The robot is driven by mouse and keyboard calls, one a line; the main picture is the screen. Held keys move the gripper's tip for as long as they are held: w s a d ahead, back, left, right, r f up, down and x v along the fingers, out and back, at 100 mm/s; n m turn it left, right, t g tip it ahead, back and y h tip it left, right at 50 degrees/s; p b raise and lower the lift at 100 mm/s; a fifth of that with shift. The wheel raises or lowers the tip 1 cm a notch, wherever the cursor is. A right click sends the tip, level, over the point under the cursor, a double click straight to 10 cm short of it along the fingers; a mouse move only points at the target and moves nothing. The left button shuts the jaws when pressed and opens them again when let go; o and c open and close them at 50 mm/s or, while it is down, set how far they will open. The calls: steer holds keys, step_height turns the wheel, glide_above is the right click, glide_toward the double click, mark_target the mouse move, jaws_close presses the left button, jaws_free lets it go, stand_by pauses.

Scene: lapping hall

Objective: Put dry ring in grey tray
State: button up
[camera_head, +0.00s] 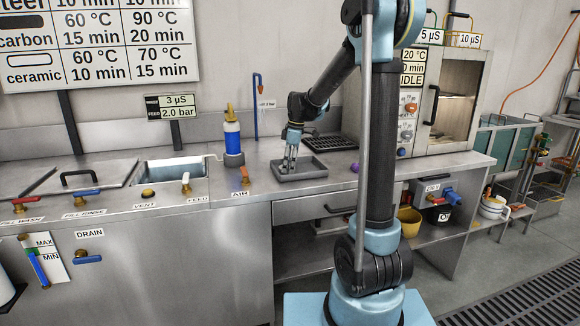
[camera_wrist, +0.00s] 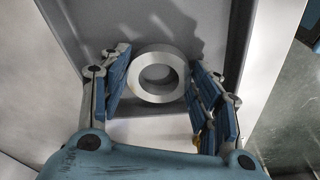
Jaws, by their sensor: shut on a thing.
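The ring (camera_wrist: 158,97) is pale grey metal with a round hole. In the wrist view it sits between the two blue-padded fingers of my gripper (camera_wrist: 158,70), which is shut on it. The grey tray (camera_wrist: 238,50) spreads beneath the ring in that view, with a raised wall on the right. In the head view my gripper (camera_head: 288,168) points down over the left part of the grey tray (camera_head: 318,171) on the steel bench. The ring is not made out there. I cannot tell whether it touches the tray floor.
A blue bottle (camera_head: 232,138) with a yellow top stands left of the tray, beside a sink (camera_head: 172,168). A dark grate (camera_head: 330,142) lies behind the tray.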

steer(key=shift+f, duration=0.1)
steer(key=o, duration=1.3)
step_height(320, 180, up, 12)
steer(key=d, duration=0.2)
steer(key=s+d+f+m, duration=0.1)
steer(key=s+d+m, duration=0.35)
steer(key=s, duration=0.45)
steer(key=s+d+f+m, duration=0.3)
steer(key=s+f, duration=0.3)
steer(key=s, duration=0.2)
steer(key=s+d+f+m+t+h, duration=0.1)
steer(key=s+d+f+m, duration=0.3)
steer(key=s, duration=0.5)
steer(key=s+d+f+m+t, duration=0.1)
steer(key=s+d+f+m, duration=0.3)
steer(key=s+f, duration=0.4)
steer(key=shift+s+d+f+m+h, duration=0.15)
steer(key=shift+s+f+m+h, duration=0.1)
steer(key=shift+s+m+h, duration=0.25)
